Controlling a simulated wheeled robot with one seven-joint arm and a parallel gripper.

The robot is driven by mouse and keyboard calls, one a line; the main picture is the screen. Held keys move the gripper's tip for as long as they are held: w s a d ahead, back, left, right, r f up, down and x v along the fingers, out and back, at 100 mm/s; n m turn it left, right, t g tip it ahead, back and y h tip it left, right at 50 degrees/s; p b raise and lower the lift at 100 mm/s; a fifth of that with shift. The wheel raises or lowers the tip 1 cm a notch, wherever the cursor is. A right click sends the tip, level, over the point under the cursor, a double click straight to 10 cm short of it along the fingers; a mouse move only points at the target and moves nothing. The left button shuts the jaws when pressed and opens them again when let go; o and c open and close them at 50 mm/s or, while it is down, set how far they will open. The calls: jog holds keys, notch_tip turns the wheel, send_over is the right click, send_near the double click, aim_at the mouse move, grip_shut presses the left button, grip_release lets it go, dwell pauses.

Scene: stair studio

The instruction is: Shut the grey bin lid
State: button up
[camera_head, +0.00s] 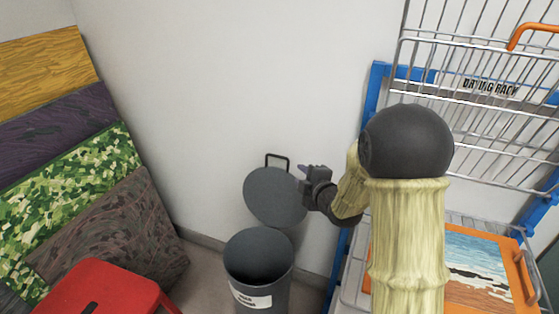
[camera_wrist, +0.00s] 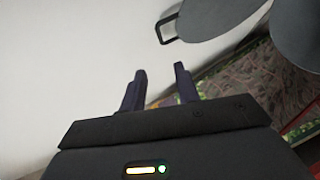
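The grey bin (camera_head: 258,262) stands on the floor by the wall, with a white label on its front. Its round grey lid (camera_head: 272,194) is raised, tilted back toward the wall, with a dark handle (camera_head: 277,160) at its top. The lid (camera_wrist: 215,14) and its handle (camera_wrist: 167,27) also show at the top of the wrist view. My gripper (camera_head: 303,170) is at the right of the lid, near its upper edge. In the wrist view its two fingers (camera_wrist: 160,72) are apart with nothing between them. I cannot tell if it touches the lid.
A red stool (camera_head: 105,288) stands at the front left. Several patterned panels (camera_head: 85,165) lean against the wall at left. A blue-framed drying rack (camera_head: 376,75) with wire shelves stands at right, holding an orange-framed picture (camera_head: 480,265). Bare wall (camera_head: 240,80) lies above the lid.

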jog(key=b, duration=0.2)
send_over(279, 175)
notch_tip(279, 175, down, 5)
jog(key=shift+r, duration=0.15)
grip_shut()
